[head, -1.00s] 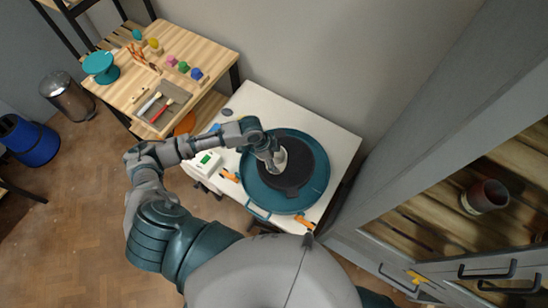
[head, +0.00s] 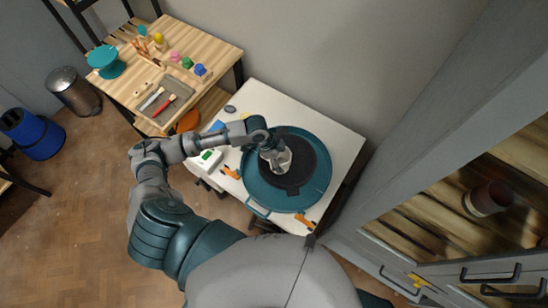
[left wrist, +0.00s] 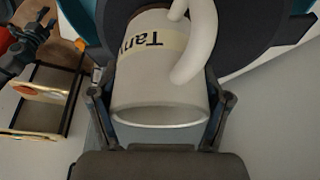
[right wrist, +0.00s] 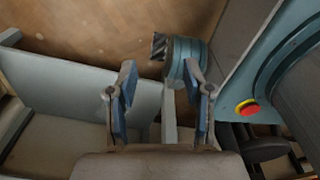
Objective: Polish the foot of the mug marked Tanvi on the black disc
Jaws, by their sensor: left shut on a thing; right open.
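The white mug (head: 284,163) is in my left gripper (head: 276,158), over the left part of the black disc (head: 310,172). My right gripper (right wrist: 161,85) is open and empty in the right wrist view.
The disc lies inside a round teal basin (head: 262,190) on a white table (head: 345,140). A wooden workbench (head: 215,50) stands at the back left, a glass-fronted cabinet (head: 400,215) at the right.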

